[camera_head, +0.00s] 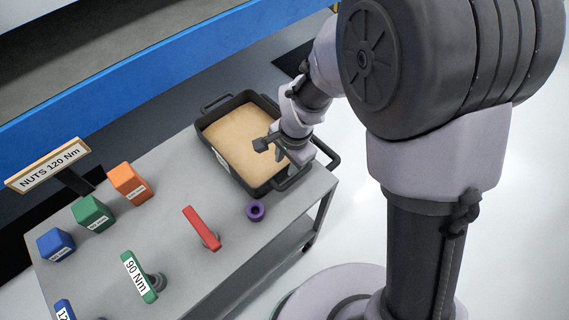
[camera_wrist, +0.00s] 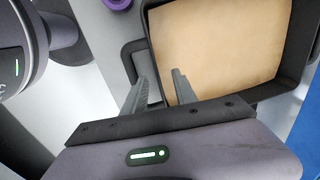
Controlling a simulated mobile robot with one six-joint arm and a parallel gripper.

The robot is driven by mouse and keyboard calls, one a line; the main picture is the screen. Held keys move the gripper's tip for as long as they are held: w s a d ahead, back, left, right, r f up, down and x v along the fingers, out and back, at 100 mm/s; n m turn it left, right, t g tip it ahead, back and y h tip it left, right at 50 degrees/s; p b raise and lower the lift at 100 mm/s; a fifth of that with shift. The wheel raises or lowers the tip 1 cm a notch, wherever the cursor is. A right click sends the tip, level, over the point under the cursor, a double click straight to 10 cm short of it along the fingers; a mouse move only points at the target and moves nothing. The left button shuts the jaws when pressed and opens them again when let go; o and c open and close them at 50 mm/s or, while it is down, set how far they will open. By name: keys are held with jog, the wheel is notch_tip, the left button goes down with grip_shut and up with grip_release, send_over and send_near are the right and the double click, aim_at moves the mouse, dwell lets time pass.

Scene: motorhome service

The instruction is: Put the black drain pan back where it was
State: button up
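The black drain pan (camera_head: 219,165) sits at the back right end of the grey cart top, with a flat tan surface inside it and a loop handle at each end. In the wrist view the pan (camera_wrist: 300,40) fills the upper right, with one handle (camera_wrist: 130,68) to its left. My gripper (camera_head: 270,147) is over the pan's near right part. In the wrist view its two fingers (camera_wrist: 160,80) stand apart, one by the handle and one by the pan's inner edge. The pan's rim shows between them. I cannot tell whether the fingers touch it.
The cart top (camera_head: 180,245) also bears a red tool (camera_head: 201,227), a green 90 Nm tool (camera_head: 138,275), a purple ring (camera_head: 256,211), and orange (camera_head: 128,184), green (camera_head: 92,213) and blue (camera_head: 55,245) blocks. A "NUTS 120 Nm" sign (camera_head: 48,166) stands left. The blue-sided vehicle (camera_head: 150,80) is behind.

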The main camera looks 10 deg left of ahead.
jog(key=s+d+r+t+p, duration=0.1)
jog(key=d+r, duration=0.2)
jog(key=r, duration=0.5)
jog(key=s+d+r+p, duration=0.1)
jog(key=d+r, duration=0.3)
jog(key=r, duration=0.4)
jog(key=s+d+r+n+t, duration=0.3)
jog(key=s+d+r, duration=0.5)
jog(key=s, duration=0.4)
jog(key=shift+s+r+n+t+y, duration=0.2)
jog(key=shift+r+n+t+y, duration=0.1)
jog(key=shift+r, duration=0.35)
jog(key=shift+d, duration=0.1)
